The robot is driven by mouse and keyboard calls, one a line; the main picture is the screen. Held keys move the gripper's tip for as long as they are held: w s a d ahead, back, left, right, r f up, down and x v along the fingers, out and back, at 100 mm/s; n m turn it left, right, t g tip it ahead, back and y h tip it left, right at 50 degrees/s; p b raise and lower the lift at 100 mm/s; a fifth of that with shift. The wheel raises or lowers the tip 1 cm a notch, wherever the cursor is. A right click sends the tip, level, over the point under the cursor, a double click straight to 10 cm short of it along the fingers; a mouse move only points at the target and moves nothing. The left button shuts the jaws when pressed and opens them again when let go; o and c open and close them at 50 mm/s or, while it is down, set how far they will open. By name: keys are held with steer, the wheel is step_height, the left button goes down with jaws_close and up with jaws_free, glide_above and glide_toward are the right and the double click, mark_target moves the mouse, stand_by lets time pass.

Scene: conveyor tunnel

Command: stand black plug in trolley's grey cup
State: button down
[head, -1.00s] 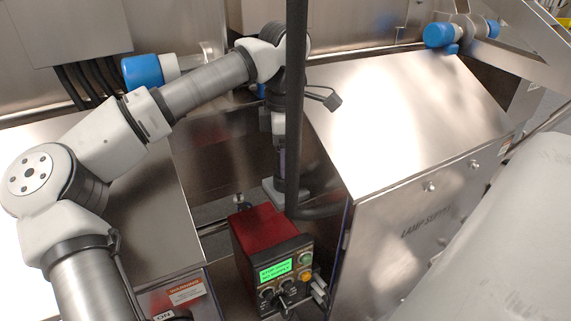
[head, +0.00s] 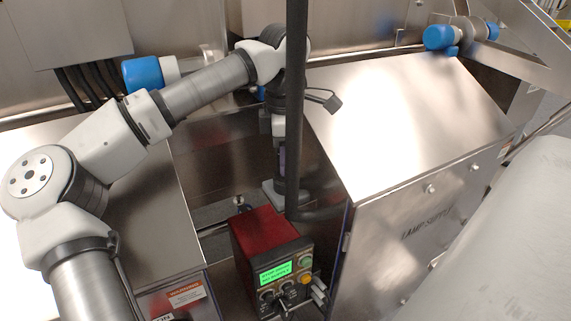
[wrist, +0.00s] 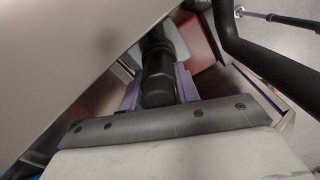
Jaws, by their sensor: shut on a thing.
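The black plug (wrist: 158,78) shows in the wrist view as a dark, stepped cylinder. My gripper (wrist: 160,88) is shut on it, with a purple finger on either side. In the head view my gripper (head: 281,168) points down in the gap between the steel housings, partly covered by a black upright pole.
A red control box (head: 265,240) with a green display stands just in front of my gripper. The black pole (head: 296,110) runs close beside my arm. The sloped lamp housing (head: 400,110) bounds the gap on the right. A dark connector (head: 333,102) hangs on thin cables.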

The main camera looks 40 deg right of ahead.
steer(key=shift+r+p, duration=1.2)
steer(key=shift+r, duration=0.35)
steer(key=shift+r+p, duration=0.8)
steer(key=shift+r, duration=0.2)
